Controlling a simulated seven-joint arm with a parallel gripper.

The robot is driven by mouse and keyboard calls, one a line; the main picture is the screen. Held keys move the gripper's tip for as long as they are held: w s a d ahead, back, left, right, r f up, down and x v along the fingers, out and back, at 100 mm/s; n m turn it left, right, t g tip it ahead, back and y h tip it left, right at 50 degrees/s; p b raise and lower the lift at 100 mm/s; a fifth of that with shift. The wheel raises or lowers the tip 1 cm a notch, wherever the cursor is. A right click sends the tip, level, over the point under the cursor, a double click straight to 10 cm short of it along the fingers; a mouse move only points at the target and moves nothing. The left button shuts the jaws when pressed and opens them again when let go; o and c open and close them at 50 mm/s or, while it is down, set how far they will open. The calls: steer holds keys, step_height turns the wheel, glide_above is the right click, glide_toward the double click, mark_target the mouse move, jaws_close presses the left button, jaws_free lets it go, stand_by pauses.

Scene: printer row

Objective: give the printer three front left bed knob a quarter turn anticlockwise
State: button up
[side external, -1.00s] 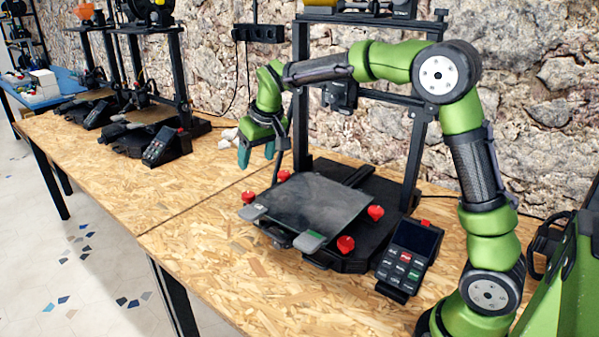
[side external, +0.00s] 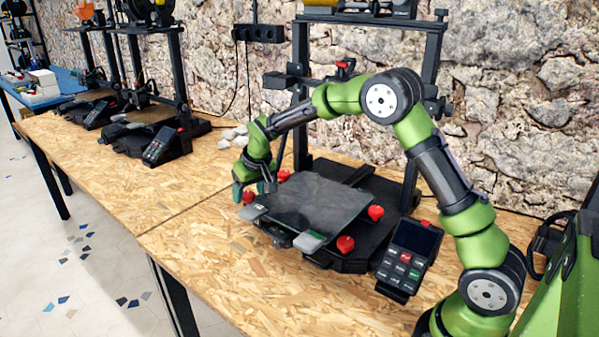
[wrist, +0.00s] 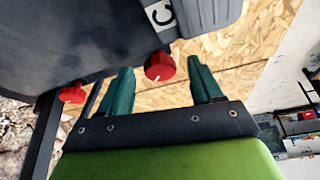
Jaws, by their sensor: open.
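Printer three's bed (side external: 310,203) is a dark plate with red knobs at its corners. The front left knob (side external: 248,198) shows at the bed's left front corner in the side view, low under my gripper (side external: 253,189). In the wrist view the same red knob (wrist: 160,66) sits between the two green fingertips of my gripper (wrist: 160,70), with a gap on either side. My gripper is open and holds nothing. I cannot tell from these views how far the fingertips reach down around the knob.
Another red knob (side external: 284,175) stands close behind my gripper. More knobs are on the right (side external: 375,212) and front right (side external: 345,244). A control panel (side external: 408,255) stands at the right. Other printers (side external: 150,130) are further left. The wooden table (side external: 200,240) is clear in front.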

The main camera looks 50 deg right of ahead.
steer(key=c, duration=1.1)
steer(key=shift+o, duration=0.2)
steer(key=shift+n, duration=0.3)
steer(key=n, duration=0.1)
steer(key=n+y, duration=0.1)
steer(key=n, duration=0.1)
steer(key=n+y, duration=0.1)
steer(key=shift+d, duration=0.3)
steer(key=shift+d+n+g+y, duration=0.1)
steer(key=shift+n+g+y, duration=0.35)
steer(key=shift+n, duration=1.55)
steer(key=shift+y, duration=0.25)
steer(key=o, duration=1.1)
steer(key=shift+c, duration=0.2)
